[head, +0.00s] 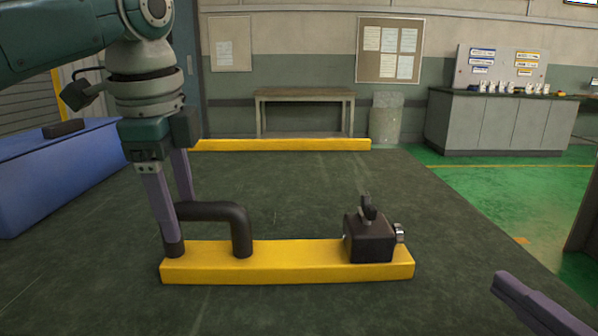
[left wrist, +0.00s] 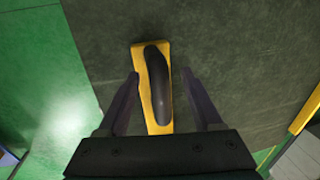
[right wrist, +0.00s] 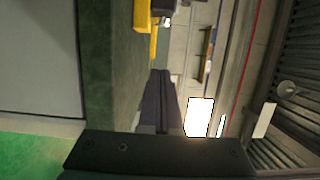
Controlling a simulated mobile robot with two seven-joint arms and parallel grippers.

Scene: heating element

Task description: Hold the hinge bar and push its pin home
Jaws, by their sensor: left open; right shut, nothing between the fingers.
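The hinge bar (head: 300,270) is a long yellow bar on the dark table. A dark arched handle (head: 241,228) stands on its left half, and a dark block (head: 368,240) with a small lever on top sits near its right end. A silver pin (head: 399,233) sticks out of the block's right side. My left gripper (head: 179,222) is open, pointing down at the handle's left end; in the left wrist view the handle (left wrist: 157,85) lies between its spread fingers. My right gripper (head: 503,285) is shut and empty, right of the bar; its closed fingers show in the right wrist view (right wrist: 161,75).
A yellow strip (head: 285,145) runs along the table's far edge. A blue box-like unit (head: 60,175) stands at the left. The tabletop between bar and far strip is clear. A grey cabinet (head: 490,122) and a wooden bench (head: 304,97) stand well beyond the table.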

